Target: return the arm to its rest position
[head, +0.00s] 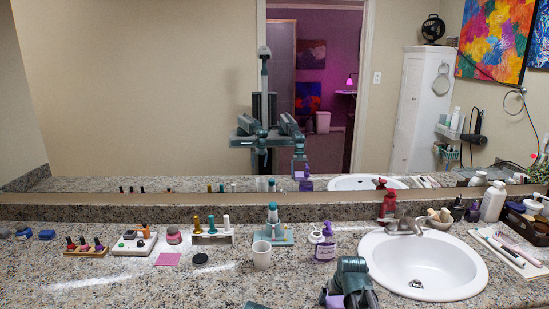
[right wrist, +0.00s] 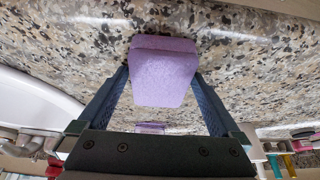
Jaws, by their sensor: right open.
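My right gripper (head: 352,290) is low over the front of the granite counter, left of the sink. In the right wrist view my right gripper (right wrist: 163,85) has its fingers apart. A purple block (right wrist: 164,72) sits between or just beyond the fingertips, close to both; whether they touch it cannot be told. In the head view a bit of purple (head: 334,300) shows beside the gripper, mostly hidden by it. Only a small dark piece of my left arm shows at the bottom edge; its jaws cannot be made out.
The white sink (head: 423,264) is right of the gripper. A purple-labelled pump bottle (head: 325,246) and a white cup (head: 262,256) stand behind and left. Nail polish racks and bottles line the back left. The front left counter is clear.

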